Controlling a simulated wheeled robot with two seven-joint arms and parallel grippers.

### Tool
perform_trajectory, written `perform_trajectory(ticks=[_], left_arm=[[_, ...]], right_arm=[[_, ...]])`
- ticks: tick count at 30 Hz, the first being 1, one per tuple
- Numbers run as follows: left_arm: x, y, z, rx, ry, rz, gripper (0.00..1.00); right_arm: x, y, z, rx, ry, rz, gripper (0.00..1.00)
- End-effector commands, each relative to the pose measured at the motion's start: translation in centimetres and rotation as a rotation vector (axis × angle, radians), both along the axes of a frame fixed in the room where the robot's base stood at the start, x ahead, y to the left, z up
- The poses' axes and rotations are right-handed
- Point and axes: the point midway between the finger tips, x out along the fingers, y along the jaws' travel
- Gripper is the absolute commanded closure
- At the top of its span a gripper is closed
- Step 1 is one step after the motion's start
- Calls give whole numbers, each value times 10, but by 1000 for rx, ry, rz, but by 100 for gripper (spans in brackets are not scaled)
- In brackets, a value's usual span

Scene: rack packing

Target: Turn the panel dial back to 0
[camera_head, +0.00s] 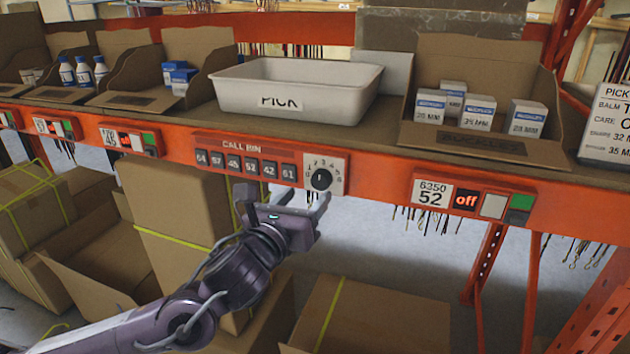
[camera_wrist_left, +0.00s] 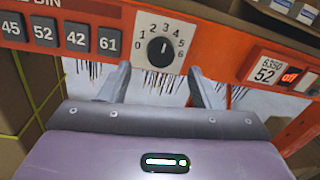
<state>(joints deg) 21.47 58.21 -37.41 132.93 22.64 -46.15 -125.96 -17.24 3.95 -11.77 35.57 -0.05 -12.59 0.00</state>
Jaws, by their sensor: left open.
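The panel dial (camera_head: 321,179) is a black round knob on a pale plate marked 0 to 6, on the orange shelf beam. In the left wrist view the dial (camera_wrist_left: 159,51) has a white pointer mark that seems to point up, roughly toward 3; I cannot tell exactly. My left gripper (camera_head: 286,198) is open and empty, just below the dial plate. In the left wrist view the left gripper (camera_wrist_left: 158,76) has its two fingers spread, with the dial ahead between and above the tips, apart from them. My right gripper is not in view.
A row of call bin number buttons (camera_head: 244,167) sits left of the dial. A pick display (camera_head: 466,199) reading 52 and "off" is to the right. A white pick tote (camera_head: 297,93) and cardboard bins stand on the shelf above. Large cardboard boxes (camera_head: 377,316) stand below.

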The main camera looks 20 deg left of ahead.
Motion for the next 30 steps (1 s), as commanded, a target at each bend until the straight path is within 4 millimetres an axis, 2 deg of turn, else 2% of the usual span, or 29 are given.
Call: perform_trajectory(ticks=[1, 3, 9, 20, 30], left_arm=[[10, -1, 6, -3, -1, 2, 43], [21, -3, 6, -4, -1, 0, 43], [45, -5, 3, -3, -1, 0, 43], [51, -6, 0, -2, 0, -1, 43], [51, -6, 0, -2, 0, -1, 86]], right_arm=[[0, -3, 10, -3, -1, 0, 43], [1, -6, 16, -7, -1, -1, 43], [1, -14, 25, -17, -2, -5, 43], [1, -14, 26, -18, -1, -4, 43], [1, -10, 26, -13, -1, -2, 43]])
